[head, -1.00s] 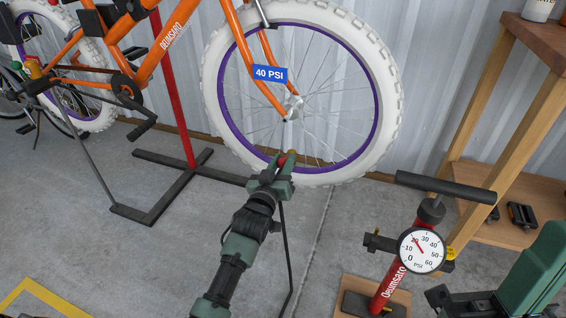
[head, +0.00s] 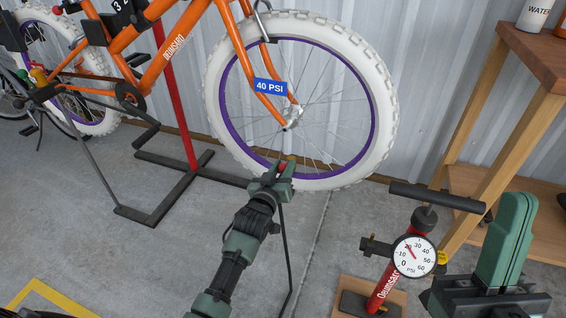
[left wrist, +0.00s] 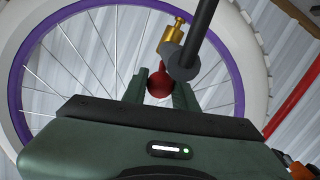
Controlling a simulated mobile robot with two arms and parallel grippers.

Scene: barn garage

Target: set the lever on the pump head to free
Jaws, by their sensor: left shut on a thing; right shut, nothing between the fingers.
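In the left wrist view the pump head (left wrist: 183,62) is a grey body with a brass fitting (left wrist: 173,38), joined to a black hose or tube. A red ball knob (left wrist: 159,84), which looks like its lever's end, sits between my left gripper's fingers. My left gripper (head: 276,172) is shut on this knob at the bottom of the wheel; in the head view the pump head is mostly hidden by it. The lever's exact setting cannot be made out. My right gripper (head: 517,205) is shut and empty, upright at the right, beside the pump.
The red floor pump (head: 383,287) with a black handle (head: 437,197) and a dial gauge (head: 414,256) stands front right. The orange bike's white tyre (head: 385,130) is behind my left gripper, with a "40 PSI" tag (head: 270,87). A wooden shelf (head: 490,120) stands right.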

